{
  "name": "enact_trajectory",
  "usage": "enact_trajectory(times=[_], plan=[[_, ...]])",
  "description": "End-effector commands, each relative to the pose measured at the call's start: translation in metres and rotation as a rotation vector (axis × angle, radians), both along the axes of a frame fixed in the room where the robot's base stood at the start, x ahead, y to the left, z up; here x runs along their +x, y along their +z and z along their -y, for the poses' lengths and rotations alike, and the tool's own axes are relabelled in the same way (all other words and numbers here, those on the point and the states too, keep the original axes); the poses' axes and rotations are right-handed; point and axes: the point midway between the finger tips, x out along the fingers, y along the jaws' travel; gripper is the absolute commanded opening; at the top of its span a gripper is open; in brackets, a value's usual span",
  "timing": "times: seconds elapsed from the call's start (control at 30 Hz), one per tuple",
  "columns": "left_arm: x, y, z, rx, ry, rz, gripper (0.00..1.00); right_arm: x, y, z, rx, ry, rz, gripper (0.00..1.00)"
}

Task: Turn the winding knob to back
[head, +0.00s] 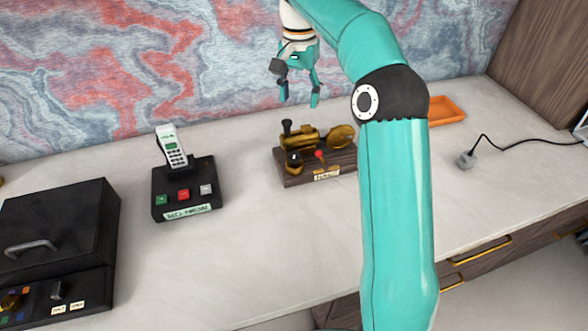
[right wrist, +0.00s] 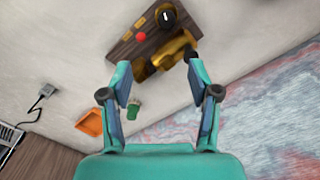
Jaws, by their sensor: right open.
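A brass machine on a dark wooden base (head: 318,172) stands near the middle of the desk. A round dark knob (head: 293,161) sits at its front left, beside a red button (head: 319,154). In the right wrist view the base (right wrist: 128,48) is at the top, and the dark knob (right wrist: 166,17) shows a white mark. I cannot tell which position that mark stands for. My right gripper (head: 299,97) is open and empty, above and behind the machine, apart from it. It also shows open in the right wrist view (right wrist: 159,66). My left gripper is out of view.
A phone on a black button box (head: 186,205) stands left of the machine. A black box with a handle (head: 60,225) is at far left. An orange tray (head: 447,110) and a grey plug (head: 466,159) lie right. A green object (right wrist: 134,110) shows in the right wrist view.

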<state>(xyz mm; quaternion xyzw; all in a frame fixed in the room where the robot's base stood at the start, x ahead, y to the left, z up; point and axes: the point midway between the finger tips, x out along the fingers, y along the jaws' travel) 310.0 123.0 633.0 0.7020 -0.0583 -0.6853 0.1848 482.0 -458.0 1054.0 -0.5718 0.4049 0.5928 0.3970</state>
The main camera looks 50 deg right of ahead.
Motion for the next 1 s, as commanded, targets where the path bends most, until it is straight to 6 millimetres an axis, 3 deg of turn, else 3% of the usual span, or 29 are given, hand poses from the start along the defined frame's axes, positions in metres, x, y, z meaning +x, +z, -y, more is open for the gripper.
enact_trajectory(times=[0.03,0.1,0.33,0.47,1.0], plan=[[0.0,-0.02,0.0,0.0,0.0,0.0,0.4,0.004,-0.013,-0.002,-0.006,0.004,0.021,0.61],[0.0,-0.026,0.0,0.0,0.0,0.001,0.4,0.006,-0.017,-0.005,-0.007,0.01,0.029,0.61],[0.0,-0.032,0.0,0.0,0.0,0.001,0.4,0.007,-0.027,-0.008,-0.006,0.017,0.03,0.61],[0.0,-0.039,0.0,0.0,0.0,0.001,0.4,0.006,-0.045,-0.008,-0.006,0.016,0.027,0.61],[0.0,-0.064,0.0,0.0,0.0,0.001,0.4,0.006,-0.155,-0.009,-0.006,0.015,0.026,0.61]])
